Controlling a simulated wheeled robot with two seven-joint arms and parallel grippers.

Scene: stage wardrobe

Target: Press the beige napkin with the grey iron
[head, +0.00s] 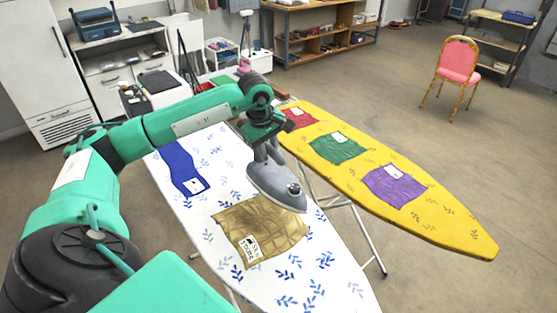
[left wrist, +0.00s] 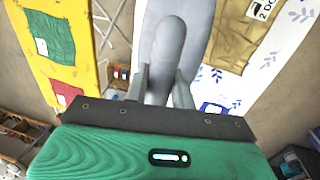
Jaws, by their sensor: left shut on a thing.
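The grey iron (head: 277,187) is held by my left gripper (head: 265,140), which is shut on its handle. In the left wrist view the iron (left wrist: 172,45) sits between the two fingers (left wrist: 160,85). The beige napkin (head: 262,228) lies creased on the white ironing board (head: 348,290) with blue leaf prints, a label on its lower left part. It also shows in the left wrist view (left wrist: 235,38). The iron is over the board at the napkin's upper right edge; I cannot tell whether it touches the cloth. My right gripper is not in view.
A blue cloth (head: 181,168) lies on the white board's far left part. A yellow ironing board (head: 440,215) alongside holds a red cloth (head: 297,118), a green cloth (head: 340,150) and a purple cloth (head: 394,187). A pink chair (head: 458,62) stands on open floor behind.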

